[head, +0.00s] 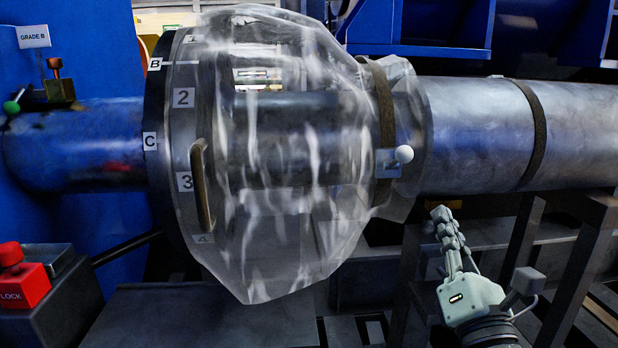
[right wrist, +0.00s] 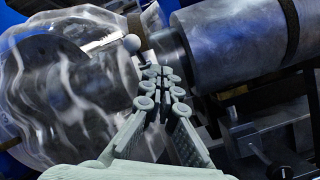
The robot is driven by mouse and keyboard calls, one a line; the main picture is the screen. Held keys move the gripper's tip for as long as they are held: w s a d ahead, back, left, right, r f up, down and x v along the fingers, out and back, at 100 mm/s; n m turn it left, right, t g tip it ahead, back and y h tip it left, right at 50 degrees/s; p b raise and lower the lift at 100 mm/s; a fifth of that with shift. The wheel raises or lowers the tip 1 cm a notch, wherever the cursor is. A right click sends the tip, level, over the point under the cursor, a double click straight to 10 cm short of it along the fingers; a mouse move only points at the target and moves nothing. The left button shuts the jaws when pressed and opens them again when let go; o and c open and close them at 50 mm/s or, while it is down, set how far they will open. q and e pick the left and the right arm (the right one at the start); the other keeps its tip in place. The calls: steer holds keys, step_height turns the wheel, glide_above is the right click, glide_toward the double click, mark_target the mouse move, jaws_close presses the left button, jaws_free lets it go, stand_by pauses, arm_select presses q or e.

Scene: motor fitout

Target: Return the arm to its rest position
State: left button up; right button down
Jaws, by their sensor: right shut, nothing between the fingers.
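My right gripper (head: 441,216) is at the lower right of the head view, below the metal pipe (head: 480,130). Its fingers are together with nothing between them. In the right wrist view the right gripper (right wrist: 160,72) points towards the clear plastic cover and the pipe (right wrist: 235,45). A small white ball (head: 404,154) sits at the cover's right end, above and left of the fingertips. It also shows in the right wrist view (right wrist: 131,42), beside the fingertips; I cannot tell whether they touch. My left gripper does not show.
The crumpled clear cover (head: 290,190) hangs around the pipe, beside a flange ring (head: 183,140) with numbered labels and a curved handle (head: 202,185). A red lock block (head: 22,280) is at the lower left. Dark support frames (head: 580,270) stand at the right, near my right arm.

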steer(key=s+d+f+m+g+h, duration=0.15)
steer(key=d+f+m+g, duration=0.3)
steer(key=f+m, duration=0.55)
steer(key=s+d+f+m+g+h, duration=0.1)
steer(key=d+f+m+g+h, duration=0.35)
steer(key=f, duration=1.05)
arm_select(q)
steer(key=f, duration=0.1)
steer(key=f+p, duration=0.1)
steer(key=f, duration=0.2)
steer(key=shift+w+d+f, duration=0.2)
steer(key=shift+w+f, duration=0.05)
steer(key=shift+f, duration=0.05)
arm_select(e)
steer(key=s+a+f+m+g+y, duration=0.2)
steer(key=s+f+m+g, duration=0.3)
steer(key=s+f, duration=0.4)
steer(key=s+a+f+m+g+y, duration=0.3)
steer(key=s+f+m+g, duration=0.2)
steer(key=s+f, duration=0.5)
step_height(320, 180, down, 3)
steer(key=m, duration=0.2)
steer(key=shift+a+f+m+g, duration=0.2)
steer(key=shift+a+m+g, duration=0.1)
steer(key=shift+m+g, duration=0.1)
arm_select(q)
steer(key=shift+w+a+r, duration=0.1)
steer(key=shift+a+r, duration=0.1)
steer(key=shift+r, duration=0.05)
